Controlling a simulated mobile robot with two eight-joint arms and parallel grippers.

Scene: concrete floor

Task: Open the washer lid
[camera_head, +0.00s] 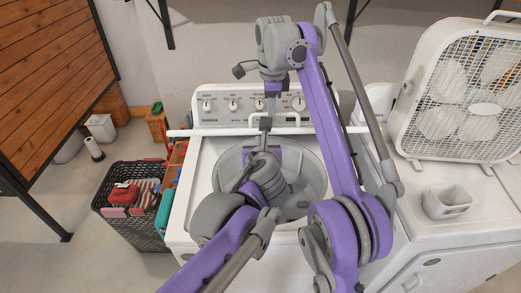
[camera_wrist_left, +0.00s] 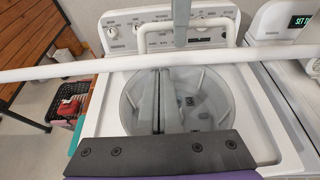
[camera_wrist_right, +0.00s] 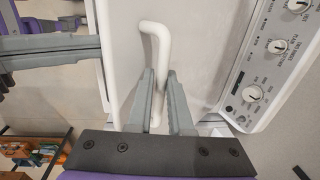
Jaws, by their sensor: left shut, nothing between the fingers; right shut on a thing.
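The white washer (camera_head: 184,215) stands in front of me with its round grey drum (camera_head: 318,180) exposed. Its white lid (camera_head: 190,132) is raised and shows nearly edge-on as a thin bar, also crossing the left wrist view (camera_wrist_left: 60,70). A white bent lid handle (camera_wrist_right: 152,45) shows in the right wrist view. My right gripper (camera_wrist_right: 160,78) is shut on this handle, which runs between its fingers. My left gripper (camera_wrist_left: 160,75) is shut and empty, over the drum on the near side of the lid; in the head view its arm hides part of the drum.
A control panel with knobs (camera_head: 233,104) is behind the lid. A white box fan (camera_head: 465,95) and a small white container (camera_head: 446,201) stand on the machine at right. A dark laundry basket (camera_head: 140,225) stands on the floor at left, near a wooden panel (camera_head: 50,70).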

